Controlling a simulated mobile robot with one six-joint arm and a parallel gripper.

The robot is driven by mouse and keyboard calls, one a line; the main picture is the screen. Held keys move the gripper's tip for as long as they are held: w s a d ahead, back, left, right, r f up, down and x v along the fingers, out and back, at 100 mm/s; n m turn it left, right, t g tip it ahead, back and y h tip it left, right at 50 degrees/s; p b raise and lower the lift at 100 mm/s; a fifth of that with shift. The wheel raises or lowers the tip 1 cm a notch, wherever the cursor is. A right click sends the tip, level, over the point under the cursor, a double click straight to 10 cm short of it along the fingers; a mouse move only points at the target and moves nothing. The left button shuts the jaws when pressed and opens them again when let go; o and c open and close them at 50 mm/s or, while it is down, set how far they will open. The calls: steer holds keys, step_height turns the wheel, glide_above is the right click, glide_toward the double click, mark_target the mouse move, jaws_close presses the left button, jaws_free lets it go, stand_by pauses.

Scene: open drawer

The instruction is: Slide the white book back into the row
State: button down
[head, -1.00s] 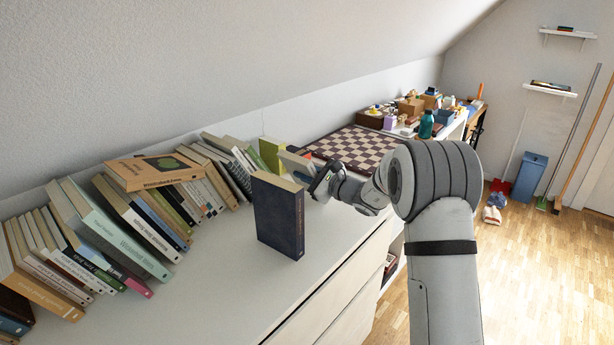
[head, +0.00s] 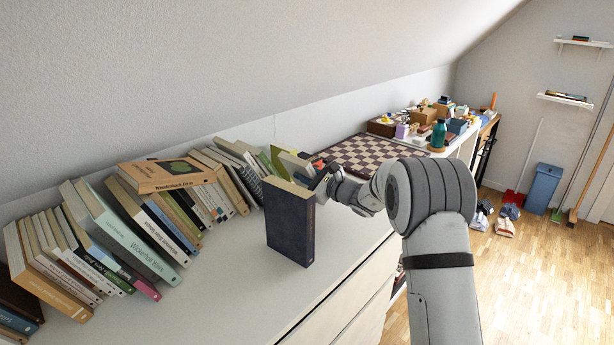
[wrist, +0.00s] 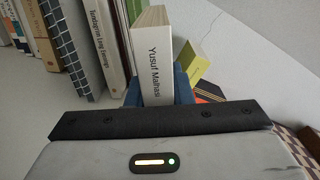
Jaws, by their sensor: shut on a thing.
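The white book (wrist: 153,62), with "Yusuf Malhasi" on its spine, is between the blue fingers of my gripper (wrist: 158,92), which is shut on it. In the head view the book (head: 296,166) shows at the right end of the row, partly hidden behind a dark blue book, with my gripper (head: 322,182) at its near right side. In the wrist view a gap separates it from the leaning row books (wrist: 98,45) on its left. A yellow-green book (wrist: 192,64) leans just to its right, behind a finger.
A dark blue book (head: 290,225) stands upright alone in front of the row, close to my gripper. A book (head: 165,175) lies flat on top of the row. A chessboard (head: 370,152) lies beyond. The front of the white top (head: 215,290) is clear.

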mark_target(286, 166)
steer(key=shift+x, duration=1.8)
steer(key=shift+b+x, duration=0.5)
steer(key=shift+x, duration=1.1)
steer(key=shift+w+a, duration=0.1)
steer(key=shift+w+a, duration=0.2)
steer(key=shift+a, duration=0.1)
steer(key=c, duration=1.2)
jaws_free()
steer(key=shift+v, duration=3.9)
